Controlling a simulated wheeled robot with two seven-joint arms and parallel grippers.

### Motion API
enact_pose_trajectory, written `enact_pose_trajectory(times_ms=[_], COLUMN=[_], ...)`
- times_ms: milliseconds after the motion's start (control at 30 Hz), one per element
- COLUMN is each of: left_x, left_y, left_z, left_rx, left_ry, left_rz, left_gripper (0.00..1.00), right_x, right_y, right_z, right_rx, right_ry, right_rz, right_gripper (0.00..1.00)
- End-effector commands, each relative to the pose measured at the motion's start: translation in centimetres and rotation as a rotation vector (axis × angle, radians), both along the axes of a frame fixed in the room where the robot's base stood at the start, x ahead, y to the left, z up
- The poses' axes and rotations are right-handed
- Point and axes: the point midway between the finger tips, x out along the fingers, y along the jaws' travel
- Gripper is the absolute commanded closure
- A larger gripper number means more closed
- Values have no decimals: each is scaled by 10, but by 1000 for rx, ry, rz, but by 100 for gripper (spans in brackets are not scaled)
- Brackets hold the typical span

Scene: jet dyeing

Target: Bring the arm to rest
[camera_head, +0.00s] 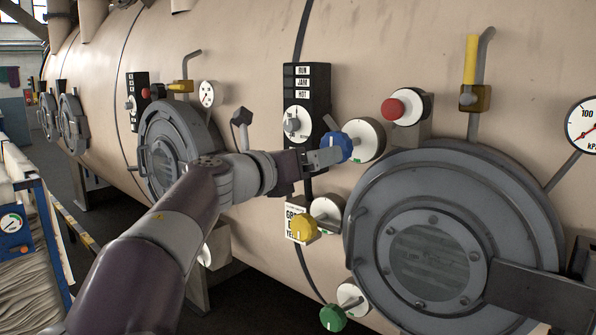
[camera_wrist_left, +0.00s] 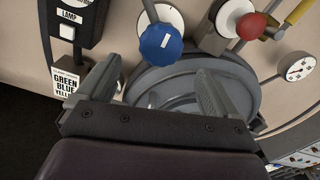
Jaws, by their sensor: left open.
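My left arm reaches in from the bottom left of the head view, and its gripper (camera_head: 324,157) is at the machine's front, overlapping the lower left of the blue knob (camera_head: 338,146). In the left wrist view the gripper's two fingers (camera_wrist_left: 156,88) stand wide apart with nothing between them. The blue knob (camera_wrist_left: 161,43) shows beyond the fingertips there, apart from them. Whether a finger touches it in the head view is hard to tell. My right gripper is not in view.
Around the gripper are a black switch panel (camera_head: 306,100), a yellow knob (camera_head: 304,227), a red button (camera_head: 393,109) and a green knob (camera_head: 333,317). A large round hatch (camera_head: 450,190) juts out at right, and a smaller hatch (camera_head: 160,125) at left. A cart (camera_head: 35,200) stands far left.

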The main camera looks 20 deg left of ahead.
Motion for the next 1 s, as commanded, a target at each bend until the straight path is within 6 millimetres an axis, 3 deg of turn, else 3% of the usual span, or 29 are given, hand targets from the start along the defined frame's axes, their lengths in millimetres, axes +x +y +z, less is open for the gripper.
enact_pose_trajectory(times_ms=[200,733,767,800,867,933,1000], left_x=[-29,-30,-28,-22,-15,-13,-27], left_y=[11,14,20,36,71,101,110], left_z=[-1,0,3,2,-26,-80,-148], left_rx=[-1,-51,-116,-303,-712,-1217,-1636], left_ry=[1,17,22,40,103,210,317], left_rz=[1,15,47,116,269,475,706], left_gripper=[7,7,7,7,7,7,7], right_x=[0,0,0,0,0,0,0], right_y=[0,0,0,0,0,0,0], right_z=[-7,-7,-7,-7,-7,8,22], right_rx=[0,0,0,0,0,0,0], right_ry=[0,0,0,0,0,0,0], right_rz=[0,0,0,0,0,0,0], right_gripper=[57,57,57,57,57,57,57])
